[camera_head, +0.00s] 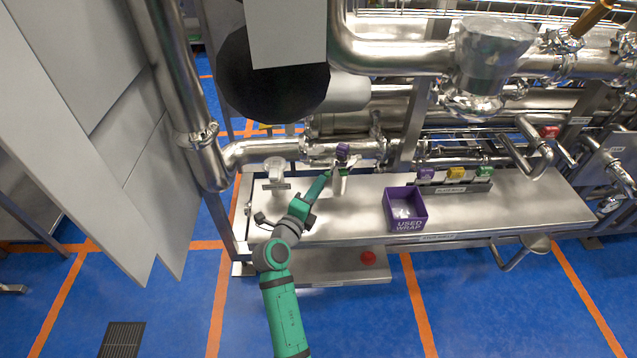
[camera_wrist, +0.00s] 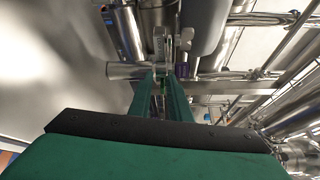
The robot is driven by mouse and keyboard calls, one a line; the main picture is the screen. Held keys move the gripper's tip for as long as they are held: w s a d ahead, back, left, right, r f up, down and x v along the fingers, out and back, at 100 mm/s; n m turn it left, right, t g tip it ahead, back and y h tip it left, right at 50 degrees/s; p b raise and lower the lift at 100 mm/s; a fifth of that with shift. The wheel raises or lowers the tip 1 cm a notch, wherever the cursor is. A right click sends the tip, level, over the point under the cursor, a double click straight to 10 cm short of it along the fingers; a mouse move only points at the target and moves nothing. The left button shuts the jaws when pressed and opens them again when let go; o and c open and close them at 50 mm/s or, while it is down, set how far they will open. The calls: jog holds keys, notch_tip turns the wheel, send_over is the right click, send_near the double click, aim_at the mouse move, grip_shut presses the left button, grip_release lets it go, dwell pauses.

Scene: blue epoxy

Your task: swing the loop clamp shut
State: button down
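The loop clamp appears as a small steel fitting with a purple part (camera_head: 342,152) on the horizontal pipe behind the bench. In the wrist view its steel pieces (camera_wrist: 160,46) stand upright just beyond my fingertips, with a purple part (camera_wrist: 184,71) to the right. My gripper (camera_head: 326,174) is at the end of my green arm, low in front of the pipe and close to the clamp. In the wrist view its two green fingers (camera_wrist: 160,76) stand apart with a narrow gap. I see nothing clearly held. Whether the fingers touch the clamp cannot be told.
The steel bench (camera_head: 360,215) carries a purple "used wrap" bin (camera_head: 405,210) and a rack of purple, yellow and green items (camera_head: 455,180). A steel stand (camera_head: 276,172) is left of my gripper. Large pipes (camera_head: 395,55) and a dark round vessel (camera_head: 265,85) hang above.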

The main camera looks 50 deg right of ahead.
jog(key=w+a+r, duration=0.1)
jog(key=w+a, duration=0.5)
jog(key=a, duration=0.1)
jog(key=shift+a+r, duration=0.3)
